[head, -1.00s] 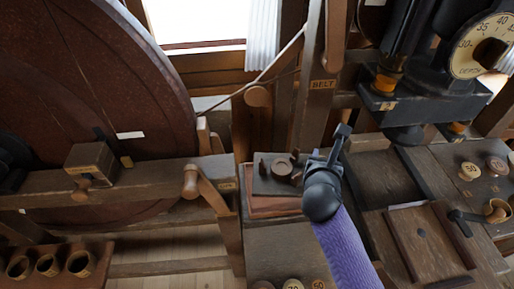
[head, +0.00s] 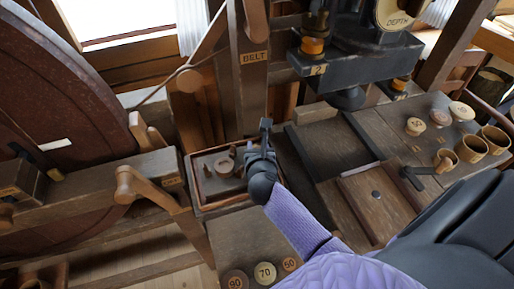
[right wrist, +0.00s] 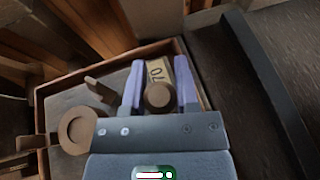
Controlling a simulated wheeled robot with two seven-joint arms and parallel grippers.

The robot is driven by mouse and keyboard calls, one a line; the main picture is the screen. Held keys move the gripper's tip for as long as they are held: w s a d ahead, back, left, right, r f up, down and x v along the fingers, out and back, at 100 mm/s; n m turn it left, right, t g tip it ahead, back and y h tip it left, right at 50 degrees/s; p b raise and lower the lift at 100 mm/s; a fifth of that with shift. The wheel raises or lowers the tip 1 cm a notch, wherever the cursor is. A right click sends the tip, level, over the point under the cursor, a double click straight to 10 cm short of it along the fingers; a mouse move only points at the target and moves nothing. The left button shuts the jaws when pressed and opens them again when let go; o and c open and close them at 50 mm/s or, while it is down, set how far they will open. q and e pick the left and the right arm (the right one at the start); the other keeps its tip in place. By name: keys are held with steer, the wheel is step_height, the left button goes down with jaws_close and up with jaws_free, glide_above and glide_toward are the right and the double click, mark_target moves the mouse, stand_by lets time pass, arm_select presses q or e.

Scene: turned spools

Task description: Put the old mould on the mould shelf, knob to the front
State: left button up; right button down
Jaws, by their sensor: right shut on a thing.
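In the right wrist view, my right gripper (right wrist: 160,82) is shut on a small mould (right wrist: 156,70) with a pale label reading 70. A round brown knob (right wrist: 158,96) shows between the two fingers, on the side toward the camera. In the head view, the right gripper (head: 265,140) is over the right side of a wood-rimmed tray (head: 190,180), and the mould is hidden there. I cannot tell whether the mould touches the tray. I cannot tell for sure which surface is the mould shelf. My left gripper is not in view.
A brown ring-shaped piece (head: 224,166) lies in the tray. Discs marked 90 (head: 235,280), 70 (head: 265,273) and 50 (head: 290,264) stand in front. A dark press (head: 355,70) hangs at the upper right. Wooden cups (head: 472,149) and a wooden board (head: 375,195) are at right.

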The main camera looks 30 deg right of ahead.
steer(key=c, duration=0.8)
jaws_free()
steer(key=shift+f, duration=0.15)
steer(key=o, duration=0.4)
steer(key=shift+o, duration=0.2)
